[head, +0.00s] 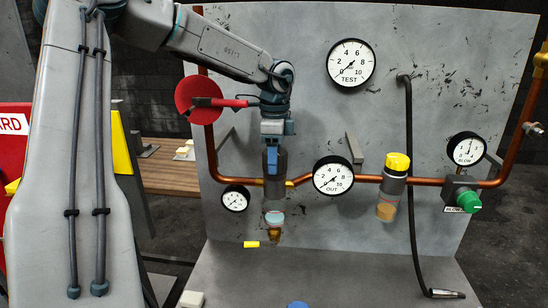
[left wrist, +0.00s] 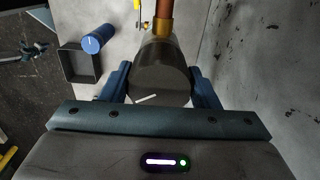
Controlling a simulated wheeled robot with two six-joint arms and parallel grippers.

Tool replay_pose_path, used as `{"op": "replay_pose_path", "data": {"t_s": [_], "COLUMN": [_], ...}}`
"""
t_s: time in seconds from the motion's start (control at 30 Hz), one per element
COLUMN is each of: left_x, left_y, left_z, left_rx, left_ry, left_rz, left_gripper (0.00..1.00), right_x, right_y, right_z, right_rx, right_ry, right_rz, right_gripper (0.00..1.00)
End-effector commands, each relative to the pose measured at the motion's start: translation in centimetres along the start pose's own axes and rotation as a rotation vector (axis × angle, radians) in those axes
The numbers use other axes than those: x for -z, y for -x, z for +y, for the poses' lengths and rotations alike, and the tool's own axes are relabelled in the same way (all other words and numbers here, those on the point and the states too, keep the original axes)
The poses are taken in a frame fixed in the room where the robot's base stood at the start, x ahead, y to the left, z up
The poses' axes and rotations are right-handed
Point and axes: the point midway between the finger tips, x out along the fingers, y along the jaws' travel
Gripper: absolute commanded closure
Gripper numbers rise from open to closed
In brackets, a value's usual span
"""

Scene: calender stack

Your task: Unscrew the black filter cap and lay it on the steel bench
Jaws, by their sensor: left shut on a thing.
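The black filter cap (left wrist: 160,72) is a dark cylinder with a short white mark on its end. It sits between the two blue fingers of my left gripper (left wrist: 160,90) in the left wrist view. In the head view my left gripper (head: 273,162) points down and is shut on the cap (head: 283,168), in line with the copper pipe. A clear filter bowl (head: 274,219) hangs below the pipe. The steel bench (head: 345,276) lies below the panel. My right gripper is not in view.
A yellow-topped unit (head: 397,162), gauges and a green knob (head: 468,201) are on the panel to the right. A red disc (head: 192,99) is close to my left wrist. A black hose (head: 413,200) hangs down to the bench.

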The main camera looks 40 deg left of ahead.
Motion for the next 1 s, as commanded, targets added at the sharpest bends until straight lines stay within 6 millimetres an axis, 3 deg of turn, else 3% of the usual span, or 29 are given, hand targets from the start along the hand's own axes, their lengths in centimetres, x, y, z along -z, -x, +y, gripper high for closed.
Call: {"op": "replay_pose_path", "data": {"t_s": [0.5,1.0], "left_x": [0.0,0.0], "left_y": [-0.2,0.0], "left_z": [0.0,0.0], "left_rx": [0.001,0.000], "left_ry": [0.151,0.184], "left_rz": [0.001,0.001], "left_gripper": [0.68,0.68], "right_x": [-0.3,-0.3], "right_y": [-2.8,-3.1], "right_z": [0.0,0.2], "right_rx": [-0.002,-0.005], "right_ry": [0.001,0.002], "right_rz": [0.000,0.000], "right_gripper": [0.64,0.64]}}
